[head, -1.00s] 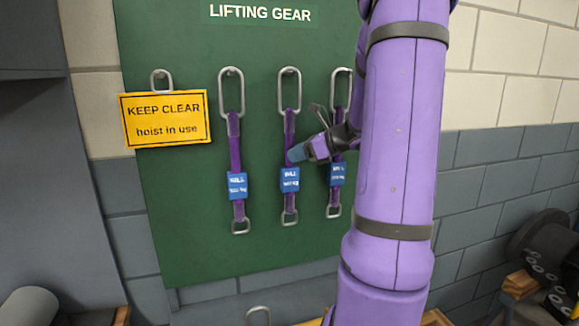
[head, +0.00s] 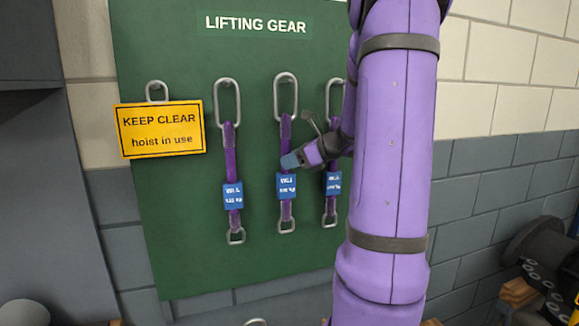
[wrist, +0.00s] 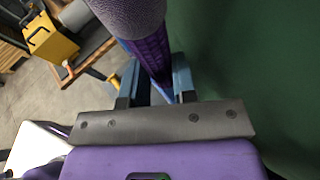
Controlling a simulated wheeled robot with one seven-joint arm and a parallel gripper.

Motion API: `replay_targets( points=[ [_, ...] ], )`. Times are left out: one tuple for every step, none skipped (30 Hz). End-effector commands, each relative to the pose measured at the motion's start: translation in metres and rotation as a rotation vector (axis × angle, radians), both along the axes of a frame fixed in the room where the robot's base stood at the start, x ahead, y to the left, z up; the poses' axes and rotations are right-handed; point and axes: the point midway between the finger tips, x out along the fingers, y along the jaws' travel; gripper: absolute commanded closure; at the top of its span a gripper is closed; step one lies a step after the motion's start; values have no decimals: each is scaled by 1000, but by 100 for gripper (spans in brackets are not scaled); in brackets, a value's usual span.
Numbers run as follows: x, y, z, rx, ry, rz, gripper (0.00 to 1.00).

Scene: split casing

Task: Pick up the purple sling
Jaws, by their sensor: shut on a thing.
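Three purple slings with steel rings, blue tags and small end shackles hang side by side on a green board (head: 180,240). My gripper (head: 291,160) is shut on the middle purple sling (head: 285,133), on the strap above its blue tag (head: 286,187). In the wrist view, the purple strap (wrist: 152,55) runs between the two blue-tipped fingers of my gripper (wrist: 155,82). The middle sling's top ring (head: 286,95) sits slightly higher than its neighbours' rings; I cannot tell if it is clear of its peg.
The left sling (head: 230,150) and right sling (head: 331,160) hang close on either side. My arm partly covers the right one. A yellow "KEEP CLEAR" sign (head: 160,128) hangs at the left. A dark machine part (head: 545,255) stands at the right.

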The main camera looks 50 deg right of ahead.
Motion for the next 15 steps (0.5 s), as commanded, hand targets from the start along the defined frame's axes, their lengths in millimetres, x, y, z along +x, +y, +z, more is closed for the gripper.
replay_targets(
  points=[
    [1,0,9,-5,-3,2,100],
    [1,0,13,-5,-3,1,100],
    [1,0,19,-5,-3,1,100],
    [1,0,24,-5,-3,0,100],
    [1,0,29,-5,-3,0,100],
    [1,0,35,-5,-4,1,100],
    [1,0,40,-5,-4,1,100],
    [1,0,45,-5,-3,1,100],
    [1,0,52,-6,-4,2,100],
    [1,0,57,-4,-3,1,100],
    [1,0,61,-5,-3,1,100],
    [-6,4,60,-2,-1,-1,100],
    [-11,7,60,-2,-1,-1,100],
    [-15,9,59,0,0,-1,100],
    [-21,13,60,-1,-2,-1,100]
  ],
)
